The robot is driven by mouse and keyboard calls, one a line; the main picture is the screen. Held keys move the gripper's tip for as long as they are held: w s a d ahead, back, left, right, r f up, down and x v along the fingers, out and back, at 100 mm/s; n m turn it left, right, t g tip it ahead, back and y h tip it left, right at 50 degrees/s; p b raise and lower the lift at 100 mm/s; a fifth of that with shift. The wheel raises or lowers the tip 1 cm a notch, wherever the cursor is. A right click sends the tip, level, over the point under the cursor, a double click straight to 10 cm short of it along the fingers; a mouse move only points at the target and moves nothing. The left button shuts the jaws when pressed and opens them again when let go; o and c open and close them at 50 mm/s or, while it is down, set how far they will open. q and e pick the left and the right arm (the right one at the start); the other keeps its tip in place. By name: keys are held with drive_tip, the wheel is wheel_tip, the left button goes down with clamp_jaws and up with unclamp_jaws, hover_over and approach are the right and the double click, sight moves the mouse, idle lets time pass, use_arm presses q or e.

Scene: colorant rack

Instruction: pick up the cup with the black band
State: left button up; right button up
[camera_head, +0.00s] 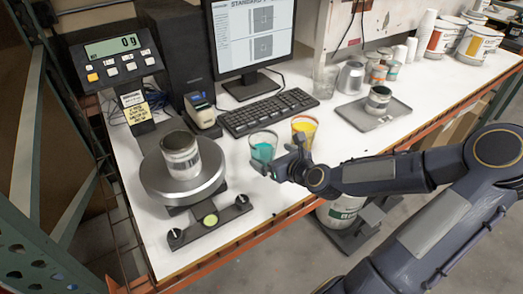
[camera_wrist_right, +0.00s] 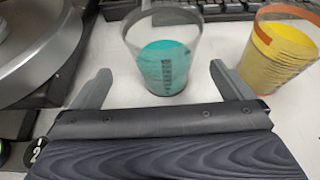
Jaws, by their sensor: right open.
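A clear cup with teal liquid (camera_wrist_right: 165,68) has a dark band (camera_wrist_right: 163,17) at its rim in the right wrist view. In the head view this teal cup (camera_head: 263,149) stands on the white table, right of the scale. My right gripper (camera_head: 277,158) is just in front of it. In the wrist view the fingers of my right gripper (camera_wrist_right: 160,82) are spread wide, with the cup upright beyond and between the tips; contact cannot be told. My left gripper is not in view.
A cup with yellow liquid (camera_wrist_right: 272,58) and an orange band stands close to the right. A scale (camera_head: 155,183) holding a can (camera_head: 181,157) is to the left. A keyboard (camera_head: 268,111) lies behind. A tray (camera_head: 393,119) with a can is further right.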

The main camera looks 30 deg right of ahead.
sight(271, 156)
drive_tip(key=x, duration=0.5)
drive_tip(key=shift+w+d+f+b, duration=0.2)
drive_tip(key=shift+f+b, duration=0.1)
drive_tip(key=shift+f, duration=0.15)
drive_tip(key=c, duration=1.1)
drive_tip(key=shift+c, duration=0.4)
drive_tip(key=shift+r, duration=0.15)
